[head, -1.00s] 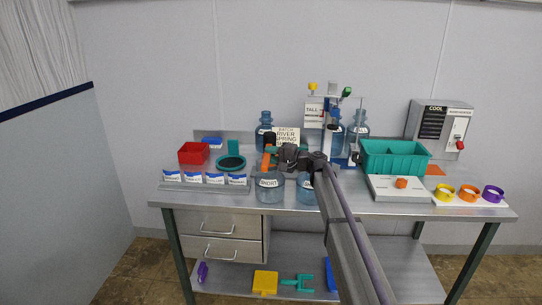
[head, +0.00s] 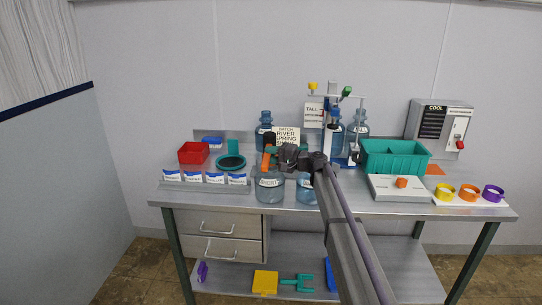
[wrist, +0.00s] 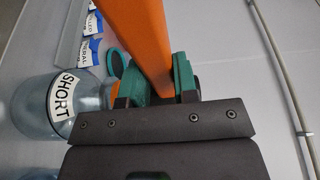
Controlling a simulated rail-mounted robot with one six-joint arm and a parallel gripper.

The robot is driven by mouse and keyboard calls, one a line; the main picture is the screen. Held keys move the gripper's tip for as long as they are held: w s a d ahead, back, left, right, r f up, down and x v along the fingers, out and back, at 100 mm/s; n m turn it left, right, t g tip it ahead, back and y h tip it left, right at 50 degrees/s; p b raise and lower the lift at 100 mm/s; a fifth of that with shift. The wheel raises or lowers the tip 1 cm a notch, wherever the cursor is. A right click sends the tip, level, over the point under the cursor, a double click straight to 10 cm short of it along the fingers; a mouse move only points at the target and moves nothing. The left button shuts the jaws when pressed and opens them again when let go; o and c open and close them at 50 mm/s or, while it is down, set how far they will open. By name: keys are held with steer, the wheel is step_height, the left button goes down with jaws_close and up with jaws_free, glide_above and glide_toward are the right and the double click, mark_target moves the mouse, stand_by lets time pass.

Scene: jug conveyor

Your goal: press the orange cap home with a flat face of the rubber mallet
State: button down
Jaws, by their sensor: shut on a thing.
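My gripper (head: 287,158) is shut on the rubber mallet, just above and behind the jug labelled SHORT (head: 269,187). The mallet's orange handle (head: 267,160) stands close to upright in the head view, with a dark piece at its top. In the wrist view the handle (wrist: 138,35) rises from a teal part (wrist: 185,75) at the jaws. The SHORT jug (wrist: 45,110) is at the left there. A sliver of orange (wrist: 112,90), probably the orange cap, shows by the jug's mouth, mostly hidden by the jaw. I cannot tell how it sits or whether the mallet touches it.
A second blue jug (head: 306,190) stands right of the SHORT jug, partly behind my arm. A sign (head: 286,135) and a capping stand (head: 330,125) are behind. A teal crate (head: 394,160) and a white block with an orange piece (head: 402,183) are at right.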

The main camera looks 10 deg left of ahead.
step_height(320, 180, up, 7)
steer(key=p, duration=0.7)
